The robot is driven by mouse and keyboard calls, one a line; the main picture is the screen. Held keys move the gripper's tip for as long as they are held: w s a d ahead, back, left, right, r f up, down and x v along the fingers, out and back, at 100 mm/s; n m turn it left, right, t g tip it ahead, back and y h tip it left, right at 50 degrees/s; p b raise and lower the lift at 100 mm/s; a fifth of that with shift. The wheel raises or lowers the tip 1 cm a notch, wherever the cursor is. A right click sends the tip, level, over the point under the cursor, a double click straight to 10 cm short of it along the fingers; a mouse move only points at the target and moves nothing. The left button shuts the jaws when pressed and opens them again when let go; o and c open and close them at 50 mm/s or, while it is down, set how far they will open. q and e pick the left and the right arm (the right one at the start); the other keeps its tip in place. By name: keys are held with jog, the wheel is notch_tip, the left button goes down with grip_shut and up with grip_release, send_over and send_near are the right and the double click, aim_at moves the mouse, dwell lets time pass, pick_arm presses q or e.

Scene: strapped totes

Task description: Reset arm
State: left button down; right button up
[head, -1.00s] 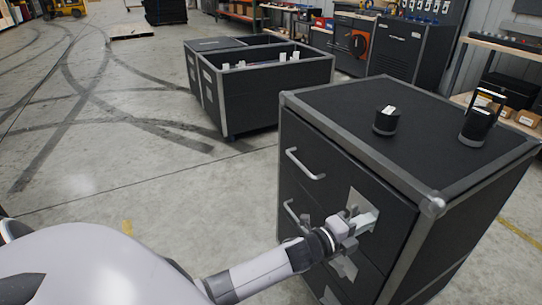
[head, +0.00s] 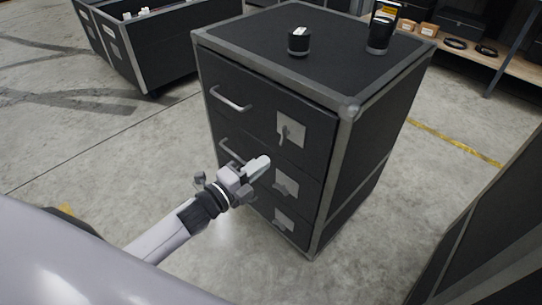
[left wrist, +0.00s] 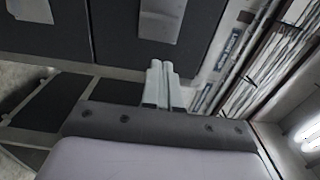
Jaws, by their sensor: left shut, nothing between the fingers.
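My left gripper (head: 262,164) is shut and empty. In the head view it is in front of the black drawer cabinet (head: 385,130), left of the middle latch plate (head: 285,184). In the left wrist view its two fingers (left wrist: 158,84) are side by side, with dark drawer fronts (left wrist: 120,45) beyond them. Whether the fingertips touch the cabinet I cannot tell. My right gripper is not in view.
The cabinet has bar handles (head: 230,100) and a top latch plate (head: 291,130). Two black cylindrical items, one short (head: 299,42) and one taller (head: 380,32), stand on top. An open black tote (head: 150,50) is behind left.

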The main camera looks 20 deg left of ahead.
pick_arm(q)
jog(key=shift+s+a, duration=0.25)
jog(key=shift+s, duration=0.35)
jog(key=s+f+n+g+y+p, duration=0.2)
jog(key=s+f+n+g, duration=0.1)
jog(key=s+n, duration=0.6)
jog(key=s+d+f+n+g+y+p, duration=0.1)
jog(key=s+f+n, duration=0.4)
jog(key=s+n, duration=0.5)
jog(key=shift+s+n+g+y+p, duration=0.3)
jog(key=shift+n+g+y+p, duration=0.4)
jog(key=shift+g+y+p, duration=0.35)
